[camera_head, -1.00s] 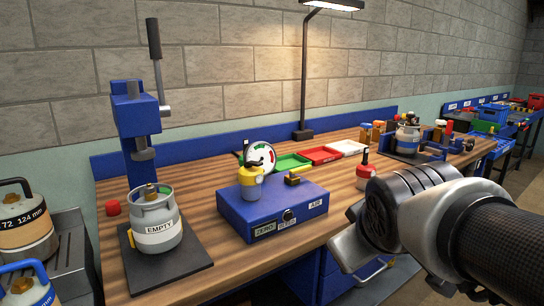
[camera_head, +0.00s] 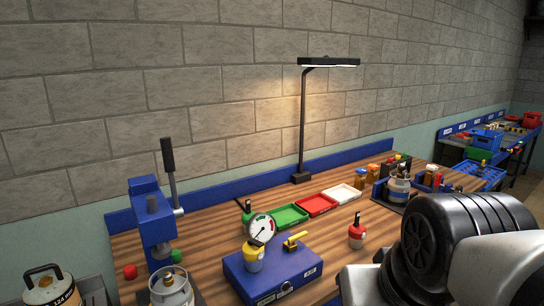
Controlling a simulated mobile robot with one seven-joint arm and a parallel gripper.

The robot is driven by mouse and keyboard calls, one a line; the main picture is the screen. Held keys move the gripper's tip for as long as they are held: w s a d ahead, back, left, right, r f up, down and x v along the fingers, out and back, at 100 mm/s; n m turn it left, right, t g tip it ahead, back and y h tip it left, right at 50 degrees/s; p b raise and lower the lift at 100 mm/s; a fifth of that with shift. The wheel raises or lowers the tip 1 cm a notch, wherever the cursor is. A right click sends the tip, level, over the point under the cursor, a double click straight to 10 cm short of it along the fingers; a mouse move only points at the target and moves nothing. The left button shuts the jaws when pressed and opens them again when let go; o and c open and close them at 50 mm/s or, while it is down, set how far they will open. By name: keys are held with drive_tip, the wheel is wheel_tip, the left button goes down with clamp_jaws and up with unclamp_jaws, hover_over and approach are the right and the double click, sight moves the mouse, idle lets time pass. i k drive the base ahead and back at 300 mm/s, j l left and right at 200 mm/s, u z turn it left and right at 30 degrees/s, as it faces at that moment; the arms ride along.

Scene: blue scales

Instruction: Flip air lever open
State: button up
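The blue control box (camera_head: 292,287) sits on the wooden bench. A small yellow lever (camera_head: 295,241) stands on its top right part, its handle slanting up to the right. A round white gauge (camera_head: 261,229) rises behind a small yellow canister (camera_head: 254,258) on the box's left part. The box's front labels are at a steep angle and cannot be read. My arm fills the lower right, to the right of the box and apart from the lever. My gripper's fingers do not show.
A blue press (camera_head: 152,228) with a grey canister (camera_head: 171,288) stands at left. Green (camera_head: 289,215), red (camera_head: 316,205) and white (camera_head: 343,193) trays lie behind the box. A red bottle (camera_head: 357,236) stands right of it. A lamp (camera_head: 303,130) rises at the back.

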sight(290, 240)
drive_tip(key=i+l+u, duration=0.55)
drive_tip(key=i+l, duration=0.15)
drive_tip(key=l, duration=0.1)
